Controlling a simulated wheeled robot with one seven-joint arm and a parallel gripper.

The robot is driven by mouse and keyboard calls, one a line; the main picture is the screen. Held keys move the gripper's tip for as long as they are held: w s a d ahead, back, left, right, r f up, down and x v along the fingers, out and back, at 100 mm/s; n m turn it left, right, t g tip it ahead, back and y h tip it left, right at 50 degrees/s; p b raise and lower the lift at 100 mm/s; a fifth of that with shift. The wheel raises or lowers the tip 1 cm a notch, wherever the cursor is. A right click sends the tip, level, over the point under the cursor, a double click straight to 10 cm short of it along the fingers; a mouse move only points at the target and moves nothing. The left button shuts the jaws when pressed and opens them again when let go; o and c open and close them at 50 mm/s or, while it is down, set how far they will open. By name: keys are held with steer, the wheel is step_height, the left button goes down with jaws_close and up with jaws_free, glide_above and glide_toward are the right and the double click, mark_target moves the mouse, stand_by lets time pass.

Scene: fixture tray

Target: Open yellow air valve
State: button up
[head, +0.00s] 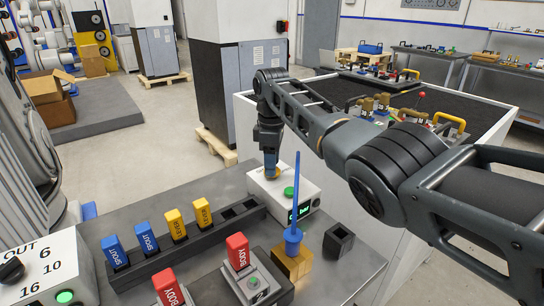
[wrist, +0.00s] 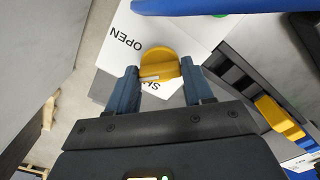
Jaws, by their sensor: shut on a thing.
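The yellow air valve (wrist: 160,62) is a round knob on top of a white box (head: 311,192). In the wrist view the word OPEN is at its upper left and partly hidden SHUT lettering is just below it. A white mark on the knob lies at its lower edge, on the SHUT side. My gripper (wrist: 160,76) has its two blue fingers on either side of the knob and is shut on it. In the head view my gripper (head: 270,172) points down at the box, and its fingers hide most of the valve.
A blue rod (head: 295,205) stands upright in a brass block (head: 292,264) in front of the box. A dark rack (head: 185,240) with blue and yellow pieces lies to the left. Red BODY pieces (head: 238,251) sit in grey fixtures nearer me. An empty dark holder (head: 338,242) is at right.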

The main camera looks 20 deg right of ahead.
steer(key=m+p, duration=0.1)
steer(key=m, duration=0.3)
steer(key=shift+r+m, duration=0.1)
steer(key=shift+m, duration=0.2)
steer(key=m+p, duration=0.1)
steer(key=m, duration=0.3)
stand_by(0.5)
steer(key=o, duration=1)
steer(key=shift+o, duration=0.2)
step_height(320, 180, up, 8)
steer(key=shift+f+b, duration=0.15)
steer(key=shift+b, duration=0.45)
